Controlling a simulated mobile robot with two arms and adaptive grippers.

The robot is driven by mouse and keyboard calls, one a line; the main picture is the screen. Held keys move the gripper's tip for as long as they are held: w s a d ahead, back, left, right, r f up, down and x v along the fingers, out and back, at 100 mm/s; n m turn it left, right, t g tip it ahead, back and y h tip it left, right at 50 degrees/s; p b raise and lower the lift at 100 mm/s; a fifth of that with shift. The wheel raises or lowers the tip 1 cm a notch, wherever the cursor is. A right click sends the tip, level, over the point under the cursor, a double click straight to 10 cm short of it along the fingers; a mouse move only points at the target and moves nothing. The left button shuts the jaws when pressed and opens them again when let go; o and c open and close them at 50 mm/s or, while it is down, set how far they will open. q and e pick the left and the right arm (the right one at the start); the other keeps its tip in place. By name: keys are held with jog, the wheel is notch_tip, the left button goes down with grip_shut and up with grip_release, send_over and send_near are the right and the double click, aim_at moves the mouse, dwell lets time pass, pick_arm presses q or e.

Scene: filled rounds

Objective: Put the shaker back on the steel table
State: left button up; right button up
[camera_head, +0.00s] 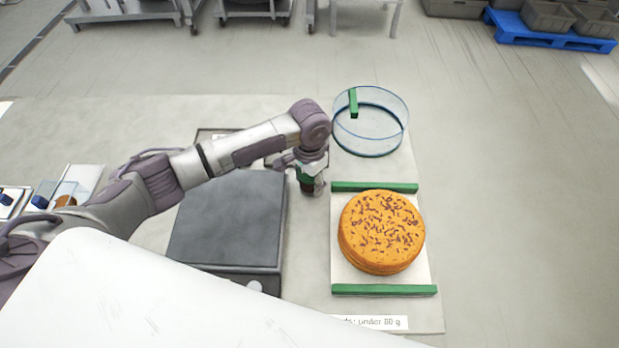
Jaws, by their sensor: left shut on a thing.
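My left gripper (305,172) points down near the middle of the steel table (310,275). It is shut on the shaker (312,187), a small dark item partly hidden by the fingers and wrist. The shaker is between the dark square plate and the white board with the cake. I cannot tell whether its base touches the table. My right gripper is not in view.
A round orange cake (381,231) with dark sprinkles sits on a white board (345,274) between two green bars. A clear round cover (371,153) stands behind it. A dark square plate (228,225) lies left of the gripper. A clear box (62,192) stands far left.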

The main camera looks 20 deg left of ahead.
pick_arm(q)
jog(key=shift+f, duration=0.1)
jog(key=o, duration=1.2)
jog(key=shift+o, duration=0.2)
notch_tip(320, 180, up, 12)
jog(key=shift+r+b, duration=0.15)
jog(key=shift+b, duration=0.55)
